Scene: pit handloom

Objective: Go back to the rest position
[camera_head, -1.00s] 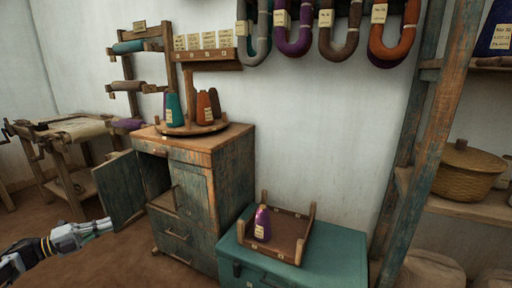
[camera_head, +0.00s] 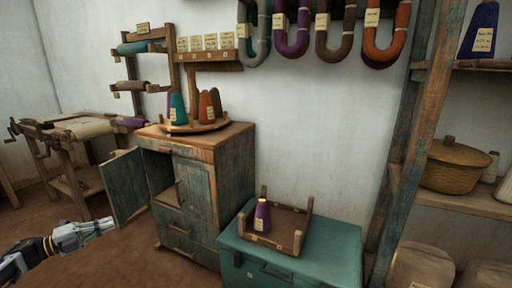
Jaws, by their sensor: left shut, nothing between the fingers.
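My left gripper (camera_head: 98,229) shows at the lower left, in front of the cabinet's open door. Its fingers are together and nothing is between them. My right gripper is out of view. A purple cone of yarn (camera_head: 262,215) with a pale label stands upright in a wooden tray (camera_head: 288,224) on a teal chest (camera_head: 335,258). The left gripper is well to the left of the chest and apart from it.
A worn cabinet (camera_head: 235,172) stands at centre left, its door (camera_head: 123,186) open. Yarn cones (camera_head: 178,108) stand on its round turntable (camera_head: 196,127). Coloured yarn hanks (camera_head: 383,40) hang above. Shelves with a lidded basket (camera_head: 452,165) are at right. Floor at lower left is clear.

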